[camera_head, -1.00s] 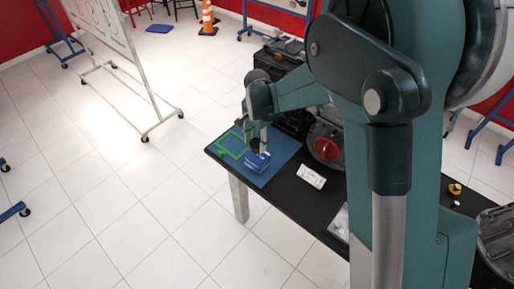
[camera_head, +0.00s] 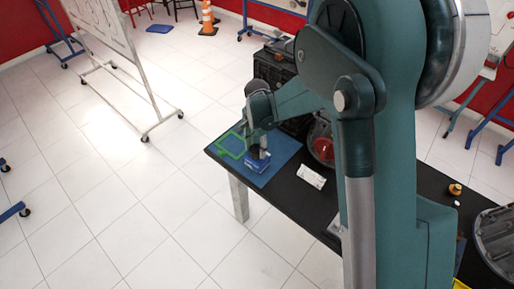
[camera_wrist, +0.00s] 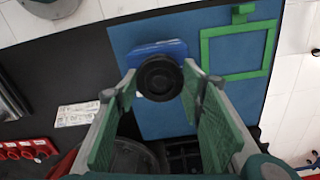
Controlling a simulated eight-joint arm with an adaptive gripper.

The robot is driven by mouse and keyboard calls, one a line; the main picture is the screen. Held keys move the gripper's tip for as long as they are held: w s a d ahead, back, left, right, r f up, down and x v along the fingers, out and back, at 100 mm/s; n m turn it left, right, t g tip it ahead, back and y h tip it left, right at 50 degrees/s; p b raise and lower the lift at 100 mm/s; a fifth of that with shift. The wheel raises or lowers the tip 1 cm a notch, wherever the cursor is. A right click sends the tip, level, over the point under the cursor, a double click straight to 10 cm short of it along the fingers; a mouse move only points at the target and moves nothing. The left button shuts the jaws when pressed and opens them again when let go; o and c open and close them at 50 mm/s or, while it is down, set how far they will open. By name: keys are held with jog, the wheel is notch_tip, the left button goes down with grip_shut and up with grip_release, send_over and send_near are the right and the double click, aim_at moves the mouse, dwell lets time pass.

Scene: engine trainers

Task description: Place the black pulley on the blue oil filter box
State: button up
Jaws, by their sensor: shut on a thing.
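The black pulley (camera_wrist: 160,78) is between the fingertips of my gripper (camera_wrist: 160,80), which is shut on it. In the wrist view the pulley overlaps the near edge of the blue oil filter box (camera_wrist: 160,49) and hides part of it. I cannot tell whether the pulley touches the box top. The box lies on a blue mat (camera_head: 283,152) on the dark table.
A green frame (camera_wrist: 205,51) lies on the mat beside the box. A white label card (camera_head: 311,177) lies on the bare table right of the mat. An engine part with a red centre (camera_head: 323,148) stands behind the card. The table's front edge is close to the mat.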

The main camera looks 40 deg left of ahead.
aim_at(257, 149)
jog(key=shift+f, duration=0.1)
jog(key=o, duration=1.1)
notch_tip(257, 149, up, 12)
jog(key=shift+r, duration=0.15)
dwell(0.6)
dwell(0.4)
